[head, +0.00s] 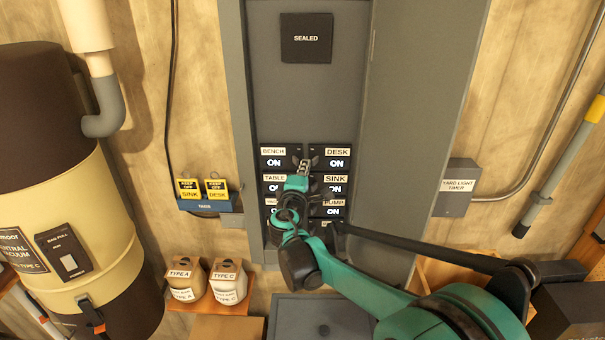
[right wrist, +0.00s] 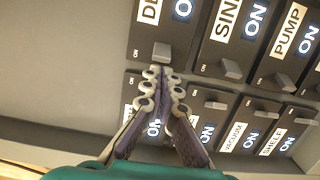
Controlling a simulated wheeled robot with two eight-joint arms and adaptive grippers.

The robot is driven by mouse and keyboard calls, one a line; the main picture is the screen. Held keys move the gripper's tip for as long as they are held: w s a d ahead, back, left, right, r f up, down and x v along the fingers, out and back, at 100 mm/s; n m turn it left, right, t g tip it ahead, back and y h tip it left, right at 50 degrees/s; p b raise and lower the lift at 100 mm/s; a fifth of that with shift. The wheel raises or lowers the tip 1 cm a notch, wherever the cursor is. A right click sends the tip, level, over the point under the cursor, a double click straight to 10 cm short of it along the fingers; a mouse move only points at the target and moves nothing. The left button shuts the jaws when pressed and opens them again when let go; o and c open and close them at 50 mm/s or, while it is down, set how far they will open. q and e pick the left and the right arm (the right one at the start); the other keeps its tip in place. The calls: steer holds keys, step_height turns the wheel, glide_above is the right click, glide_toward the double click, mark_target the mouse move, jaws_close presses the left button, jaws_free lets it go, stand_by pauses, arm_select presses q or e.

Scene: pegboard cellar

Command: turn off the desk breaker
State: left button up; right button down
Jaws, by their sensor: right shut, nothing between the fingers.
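The desk breaker (head: 338,152) is at the top of the right column in the grey panel, and its display reads ON. In the right wrist view its label is cut off by the top edge, and its small grey lever (right wrist: 162,52) shows just beyond my fingertips. My right gripper (head: 304,166) is shut and empty in front of the panel, between the two breaker columns. In the right wrist view its fingertips (right wrist: 164,74) are together beside the desk lever; I cannot tell whether they touch it. My left gripper is not in view.
The bench breaker (head: 273,152) is beside it, and the sink breaker (head: 335,178) is below; both read ON. More breakers are lower, partly behind my arm. The open panel door (head: 410,120) stands to the right. A blue holder (head: 210,205) with yellow tags hangs left.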

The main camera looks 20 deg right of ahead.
steer(key=shift+w+d, duration=0.2)
steer(key=shift+w, duration=0.15)
steer(key=shift+s+d+n+t+y+b, duration=0.25)
steer(key=shift+n+y, duration=0.3)
steer(key=shift+y, duration=0.25)
steer(key=shift+s+d+n+t+y+b, duration=0.15)
steer(key=shift+s+n+t+y, duration=0.1)
steer(key=shift+n+y, duration=0.45)
steer(key=shift+s+d+n+y+b, duration=0.1)
steer(key=shift+s+n+y+b, duration=0.15)
steer(key=shift+y, duration=0.45)
steer(key=shift+s+d+b, duration=0.2)
steer(key=shift+d+b, duration=0.1)
steer(key=shift+d, duration=0.2)
